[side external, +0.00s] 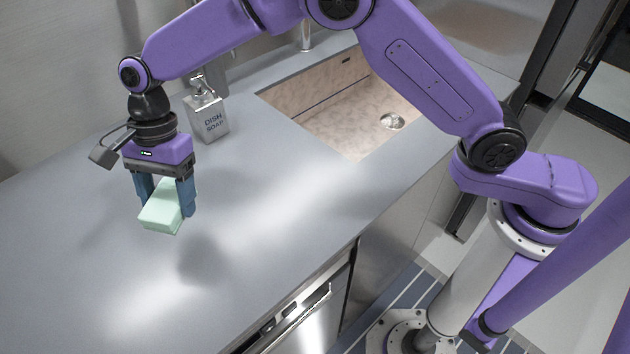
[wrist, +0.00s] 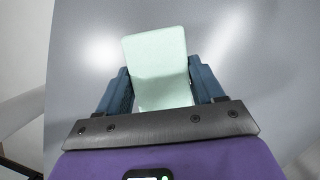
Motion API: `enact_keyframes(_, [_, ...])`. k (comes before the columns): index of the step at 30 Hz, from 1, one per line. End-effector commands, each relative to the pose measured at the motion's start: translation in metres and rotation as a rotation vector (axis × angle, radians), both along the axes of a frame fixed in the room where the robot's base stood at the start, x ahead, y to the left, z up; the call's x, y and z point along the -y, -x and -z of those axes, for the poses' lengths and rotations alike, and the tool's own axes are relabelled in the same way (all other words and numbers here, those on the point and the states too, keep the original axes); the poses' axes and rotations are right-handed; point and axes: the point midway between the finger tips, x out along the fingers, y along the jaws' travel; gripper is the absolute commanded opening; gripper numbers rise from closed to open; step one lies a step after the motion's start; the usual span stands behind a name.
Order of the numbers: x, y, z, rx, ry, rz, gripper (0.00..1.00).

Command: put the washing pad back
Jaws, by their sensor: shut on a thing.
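The washing pad (side external: 163,216) is a pale mint-green block. My gripper (side external: 166,200) is shut on it, with a blue finger on each side. The pad is held above the grey counter, and a shadow lies on the counter to its lower right. In the wrist view the pad (wrist: 156,62) sticks out beyond the fingers of my gripper (wrist: 163,85), slightly tilted. No holder for the pad can be made out in either view.
A dish soap dispenser (side external: 206,112) stands on the counter (side external: 290,200), behind and right of my gripper. A sink (side external: 335,108) is set into the counter farther right. The counter around and below the pad is clear.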

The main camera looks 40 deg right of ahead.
Motion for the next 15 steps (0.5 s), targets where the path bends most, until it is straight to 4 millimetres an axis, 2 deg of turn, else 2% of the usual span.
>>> enact_keyframes(5, [0.007, 0.002, -0.004, 0.002, 0.001, -0.016, 0.39])
enact_keyframes(8, [0.021, 0.008, -0.012, 0.005, 0.003, -0.052, 0.39])
enact_keyframes(15, [0.078, 0.037, -0.037, 0.016, 0.011, -0.199, 0.39])
